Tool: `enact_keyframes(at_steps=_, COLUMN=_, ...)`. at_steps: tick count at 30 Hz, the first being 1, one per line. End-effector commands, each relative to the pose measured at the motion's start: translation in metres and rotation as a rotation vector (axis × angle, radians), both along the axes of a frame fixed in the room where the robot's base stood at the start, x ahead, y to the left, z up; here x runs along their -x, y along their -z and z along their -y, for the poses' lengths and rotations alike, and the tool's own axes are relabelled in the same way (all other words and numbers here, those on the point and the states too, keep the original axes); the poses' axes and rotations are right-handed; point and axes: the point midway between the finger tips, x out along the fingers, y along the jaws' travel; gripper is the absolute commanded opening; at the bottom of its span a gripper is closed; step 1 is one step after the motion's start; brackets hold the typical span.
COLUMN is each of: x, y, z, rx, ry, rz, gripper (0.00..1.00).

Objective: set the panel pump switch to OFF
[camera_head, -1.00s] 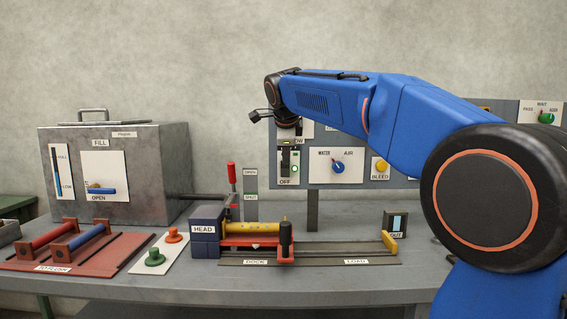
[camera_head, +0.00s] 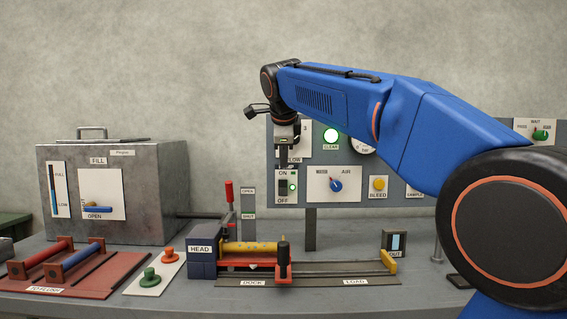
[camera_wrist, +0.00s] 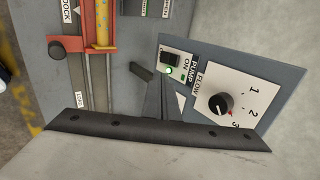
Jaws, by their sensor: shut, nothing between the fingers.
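The pump switch (camera_head: 283,187) is a dark rocker on a white plate at the left of the panel, with ON above it and OFF below. Its small green lamp (camera_head: 292,187) is lit. The rocker's tilt is too small to read. In the wrist view the switch (camera_wrist: 171,59) is near the top middle, beside the PUMP label, with its lamp glowing green. My gripper (camera_head: 285,161) points down just above the switch plate, shut and empty. In the wrist view its fingers (camera_wrist: 160,80) end close to the switch's edge; contact cannot be told.
The FLOW knob (camera_wrist: 220,104) is beside the switch. The WATER/AIR knob (camera_head: 336,185) and yellow BLEED button (camera_head: 379,184) are to its right. Below stand the spool fixture (camera_head: 252,247) and a red-handled lever (camera_head: 229,190). A grey FILL tank (camera_head: 150,190) is at left.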

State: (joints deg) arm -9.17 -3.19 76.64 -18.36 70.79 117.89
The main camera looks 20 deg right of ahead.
Motion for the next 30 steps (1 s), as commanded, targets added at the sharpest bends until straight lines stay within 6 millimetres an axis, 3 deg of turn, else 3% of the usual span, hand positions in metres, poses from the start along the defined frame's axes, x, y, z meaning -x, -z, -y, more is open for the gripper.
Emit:
enact_keyframes(at_steps=16, x=-0.005, y=0.019, z=0.002, rx=-0.014, ry=-0.003, rz=-0.043, gripper=0.0)
enact_keyframes(at_steps=30, x=-0.051, y=0.083, z=0.017, rx=-0.014, ry=-0.002, rz=-0.045, gripper=0.0)
